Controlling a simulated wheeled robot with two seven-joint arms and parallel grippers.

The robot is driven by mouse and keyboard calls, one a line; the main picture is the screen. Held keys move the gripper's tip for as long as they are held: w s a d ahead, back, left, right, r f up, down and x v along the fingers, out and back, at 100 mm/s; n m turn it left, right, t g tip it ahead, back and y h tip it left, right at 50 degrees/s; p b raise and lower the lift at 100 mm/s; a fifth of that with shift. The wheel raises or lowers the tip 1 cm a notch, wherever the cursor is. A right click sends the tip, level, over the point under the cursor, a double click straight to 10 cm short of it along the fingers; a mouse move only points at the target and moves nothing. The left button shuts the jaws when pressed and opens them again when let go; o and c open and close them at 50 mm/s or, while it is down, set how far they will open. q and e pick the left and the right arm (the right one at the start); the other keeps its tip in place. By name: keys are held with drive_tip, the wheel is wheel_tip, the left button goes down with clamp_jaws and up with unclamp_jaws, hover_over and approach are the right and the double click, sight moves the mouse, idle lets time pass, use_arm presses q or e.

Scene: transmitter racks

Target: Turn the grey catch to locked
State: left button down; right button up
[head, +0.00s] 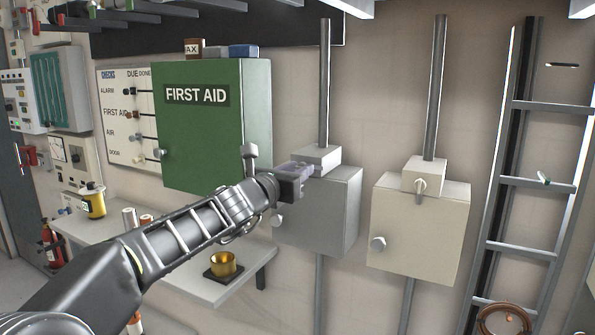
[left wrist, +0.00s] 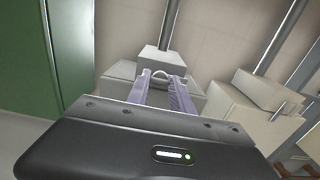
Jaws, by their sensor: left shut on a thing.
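The grey box (head: 328,215) is mounted on the wall, with a small light block (head: 318,157) on top and a round knob on its front. The grey catch is hidden behind my fingers in the head view. In the left wrist view the catch (left wrist: 161,73) shows as a small curved piece in front of the block, between the fingertips. My left gripper (head: 297,172), with lilac fingers, reaches in from the left and is shut on the catch; it also shows in the left wrist view (left wrist: 162,82). I cannot tell the catch's exact angle. My right gripper is not in view.
A cream box (head: 425,235) with its own catch (head: 420,187) hangs to the right. A green first aid cabinet (head: 205,130) is to the left. Below, a shelf (head: 215,292) holds a brass cup (head: 223,264). A ladder (head: 545,185) stands at the far right.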

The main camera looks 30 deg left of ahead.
use_arm(q)
drive_tip(key=shift+m, duration=0.4)
drive_tip(key=m+b, duration=0.6)
drive_tip(key=m, duration=1.1)
drive_tip(key=shift+f, duration=0.1)
idle(0.4)
drive_tip(key=c, duration=1.1)
unclamp_jaws()
drive_tip(key=shift+s, duration=0.1)
